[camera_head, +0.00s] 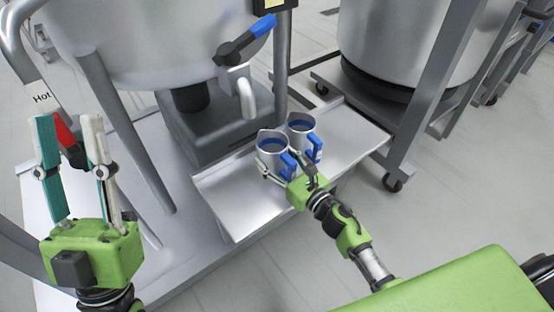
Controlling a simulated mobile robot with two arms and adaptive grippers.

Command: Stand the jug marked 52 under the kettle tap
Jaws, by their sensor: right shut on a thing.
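Two metal jugs with blue handles stand close together on the steel shelf (232,205). The nearer jug (270,160) is on the left, the farther jug (300,126) just behind it to the right. Both look dark blue inside. No number is readable on either. The kettle tap (246,98) has a blue-ended lever and a pale downward spout, behind and left of the jugs. My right gripper (287,167) is shut at the nearer jug's handle and partly hides it. My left gripper (69,120) is open, fingers upright and apart, at the far left.
Another vessel on a wheeled frame (390,40) stands at the right. The shelf's front left is bare.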

